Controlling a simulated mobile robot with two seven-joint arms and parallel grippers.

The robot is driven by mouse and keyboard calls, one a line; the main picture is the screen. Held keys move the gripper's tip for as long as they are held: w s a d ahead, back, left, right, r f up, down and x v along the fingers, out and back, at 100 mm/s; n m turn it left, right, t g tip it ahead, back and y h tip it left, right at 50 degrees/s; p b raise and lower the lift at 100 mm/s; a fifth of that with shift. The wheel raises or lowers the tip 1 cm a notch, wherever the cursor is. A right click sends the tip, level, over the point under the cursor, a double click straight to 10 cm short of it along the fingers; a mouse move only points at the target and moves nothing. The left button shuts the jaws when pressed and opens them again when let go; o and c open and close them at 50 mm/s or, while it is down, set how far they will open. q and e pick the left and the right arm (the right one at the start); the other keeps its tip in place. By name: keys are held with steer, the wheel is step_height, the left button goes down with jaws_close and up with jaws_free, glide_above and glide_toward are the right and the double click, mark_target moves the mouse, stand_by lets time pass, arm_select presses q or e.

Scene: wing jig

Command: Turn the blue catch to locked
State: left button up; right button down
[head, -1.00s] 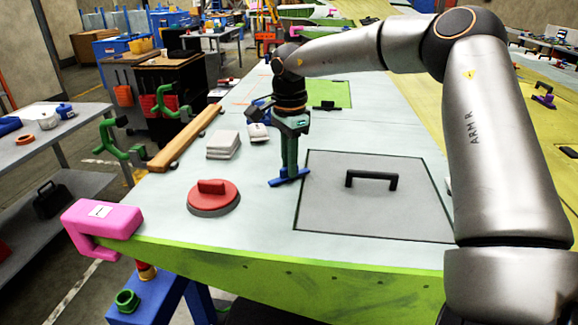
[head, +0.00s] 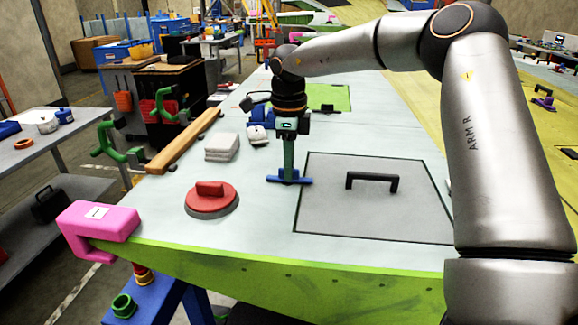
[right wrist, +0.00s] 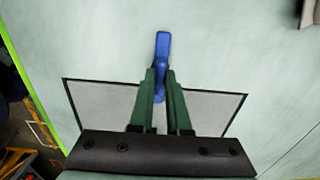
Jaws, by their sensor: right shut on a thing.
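The blue catch (head: 290,181) sits on the pale wing surface beside the upper left corner of the grey panel (head: 375,205). In the head view its bar lies crosswise, with its right end over the panel's edge. My right gripper (head: 290,168) points down from above and is shut on the blue catch. In the right wrist view the green fingers (right wrist: 161,88) close on the middle of the catch (right wrist: 162,48), and one end of the bar reaches beyond them. My left gripper is not in view.
A red round knob (head: 211,198) and a pink clamp (head: 98,222) stand left of the panel. A black handle (head: 372,181) rises from the panel. A stacked white block (head: 222,147) and a wooden bar (head: 183,142) lie farther back.

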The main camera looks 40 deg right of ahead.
stand_by(0.5)
steer(key=c, duration=0.9)
jaws_free()
steer(key=shift+r, duration=0.1)
step_height(320, 180, up, 12)
steer(key=shift+r+p, duration=0.15)
steer(key=shift+p, duration=0.45)
